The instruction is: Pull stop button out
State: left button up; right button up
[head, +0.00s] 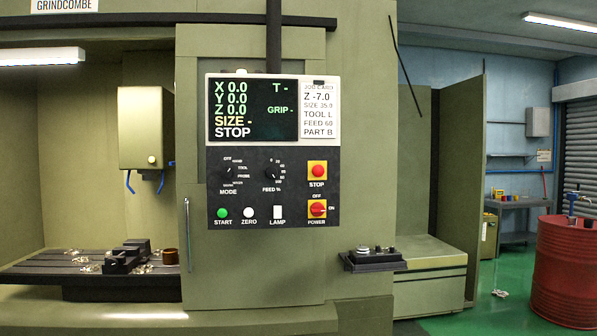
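The stop button (317,170) is a round red button on a yellow square plate, labelled STOP below. It is at the right side of the black control panel (240,190) on the green machine, in the head view. Seen from the front, I cannot tell whether it is pushed in or out. The screen (253,109) above reads X, Y and Z 0.0, SIZE and STOP. Neither of my grippers shows in the head view.
A red power switch (317,208) sits just below the stop button. A green start button (222,213) and mode and feed knobs are to its left. A small dark shelf (372,264) juts out below right. A red drum (566,268) stands far right.

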aim_at(318, 170)
jog(key=i+j+u, duration=0.15)
jog(key=i+u, duration=0.2)
jog(key=i, duration=0.25)
jog(key=i+u, duration=0.35)
jog(key=i, duration=0.2)
jog(key=i+j+z, duration=0.75)
jog(key=i, duration=0.15)
jog(key=i+j+z, duration=0.4)
jog(key=k+j, duration=0.05)
jog(key=j, duration=0.05)
